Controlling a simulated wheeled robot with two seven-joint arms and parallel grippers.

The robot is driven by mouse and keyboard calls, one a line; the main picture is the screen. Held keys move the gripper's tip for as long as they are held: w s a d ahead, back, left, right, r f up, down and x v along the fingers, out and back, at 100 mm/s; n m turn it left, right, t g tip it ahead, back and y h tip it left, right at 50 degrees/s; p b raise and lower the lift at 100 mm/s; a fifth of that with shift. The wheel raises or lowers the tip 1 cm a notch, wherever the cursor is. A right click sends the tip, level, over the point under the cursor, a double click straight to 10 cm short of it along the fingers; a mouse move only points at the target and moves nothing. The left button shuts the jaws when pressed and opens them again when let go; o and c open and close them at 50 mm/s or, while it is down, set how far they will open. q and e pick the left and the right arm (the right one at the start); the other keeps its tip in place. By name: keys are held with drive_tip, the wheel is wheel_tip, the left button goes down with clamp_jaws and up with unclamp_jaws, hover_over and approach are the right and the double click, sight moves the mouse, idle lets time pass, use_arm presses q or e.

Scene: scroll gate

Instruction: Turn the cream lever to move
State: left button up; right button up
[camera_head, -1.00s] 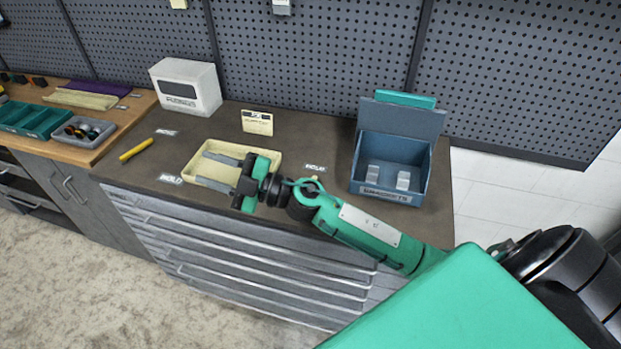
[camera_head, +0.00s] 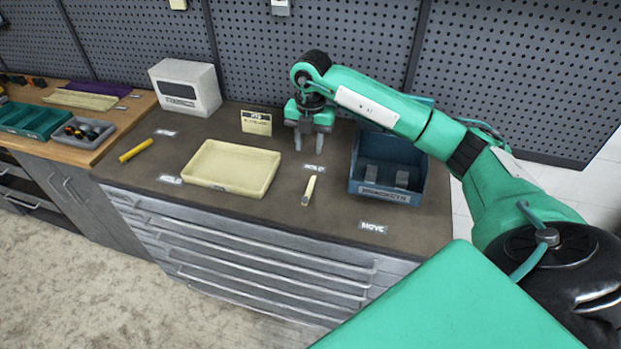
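The cream lever (camera_head: 309,190) is a short bar on the dark bench top, right of the cream tray, with its near end toward the bench front. A HOLD label (camera_head: 314,168) sits just behind it, and a MOVE label (camera_head: 373,228) lies to its right near the front edge. The lever lies closer to the HOLD label. My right gripper (camera_head: 309,150) points down behind the lever, apart from it, its two fingers spread with nothing between them. My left gripper is out of view.
An empty cream tray (camera_head: 231,187) is left of the lever. A blue bin (camera_head: 385,193) with grey blocks stands to the right. A yellow lever (camera_head: 136,151) lies at the left. A small sign (camera_head: 256,123) and a white box (camera_head: 185,112) stand at the back.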

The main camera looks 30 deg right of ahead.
drive_tip(key=p, duration=0.4)
approach(311, 183)
wheel_tip(311, 183, down, 7)
drive_tip(key=shift+w+f, duration=0.1)
drive_tip(key=shift+f, duration=0.6)
clamp_jaws()
